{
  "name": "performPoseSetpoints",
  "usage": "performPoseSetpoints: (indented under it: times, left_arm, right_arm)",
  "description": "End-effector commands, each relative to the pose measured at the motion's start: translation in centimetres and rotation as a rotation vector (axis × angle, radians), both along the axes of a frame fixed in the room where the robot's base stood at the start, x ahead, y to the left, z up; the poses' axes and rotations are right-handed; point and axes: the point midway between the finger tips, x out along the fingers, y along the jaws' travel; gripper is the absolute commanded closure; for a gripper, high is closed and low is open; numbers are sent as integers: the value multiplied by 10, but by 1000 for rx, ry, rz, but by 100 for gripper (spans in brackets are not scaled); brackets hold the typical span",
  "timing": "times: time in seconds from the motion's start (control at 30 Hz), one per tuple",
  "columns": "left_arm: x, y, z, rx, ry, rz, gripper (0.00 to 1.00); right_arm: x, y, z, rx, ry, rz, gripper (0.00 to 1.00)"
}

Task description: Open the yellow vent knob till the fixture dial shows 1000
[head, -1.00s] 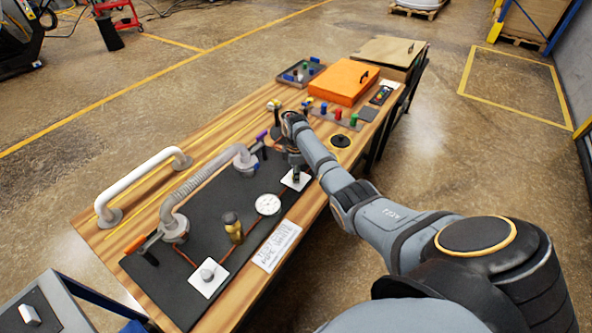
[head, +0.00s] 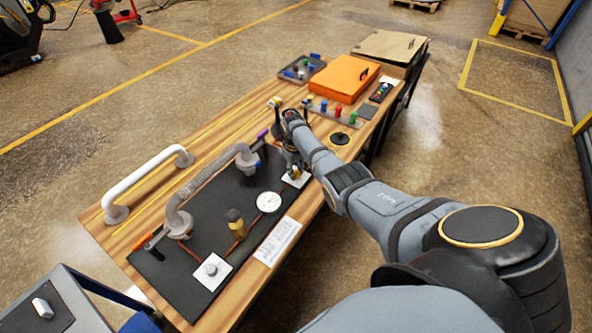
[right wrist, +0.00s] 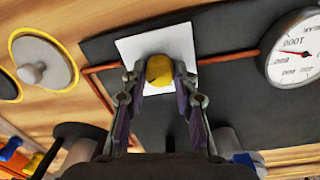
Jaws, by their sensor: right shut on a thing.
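The yellow vent knob (right wrist: 160,70) sits on a white square plate (right wrist: 181,43) in the right wrist view. My right gripper (right wrist: 160,77) is shut on the knob, with one finger on each side. In the head view my right gripper (head: 294,168) reaches down over the same plate (head: 297,180) and hides the knob. The round white fixture dial (head: 269,202) lies beside it on the black panel. In the right wrist view the dial (right wrist: 298,50) is cut by the edge; its red needle points left, just below the 1000 mark. My left gripper is not in view.
An orange case (head: 344,78) and small coloured parts stand beyond my right gripper.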

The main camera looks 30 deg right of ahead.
Motion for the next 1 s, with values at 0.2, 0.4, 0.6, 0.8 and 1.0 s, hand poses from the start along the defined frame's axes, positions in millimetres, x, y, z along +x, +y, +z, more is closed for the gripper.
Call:
performPoseSetpoints:
  times: [0.2, 0.4, 0.6, 0.8, 1.0]
  left_arm:
    - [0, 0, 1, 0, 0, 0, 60]
    - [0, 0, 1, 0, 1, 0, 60]
    - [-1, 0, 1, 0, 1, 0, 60]
    - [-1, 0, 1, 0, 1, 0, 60]
    - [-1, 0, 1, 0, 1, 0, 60]
  right_arm:
    - [0, 0, 0, 0, 2, -158, 100]
    - [0, 0, 0, 0, 1, -259, 100]
    - [0, 0, 0, 0, 0, -315, 100]
    - [0, 0, 0, 0, 0, -335, 100]
    - [0, 0, 0, 1, 0, -336, 100]
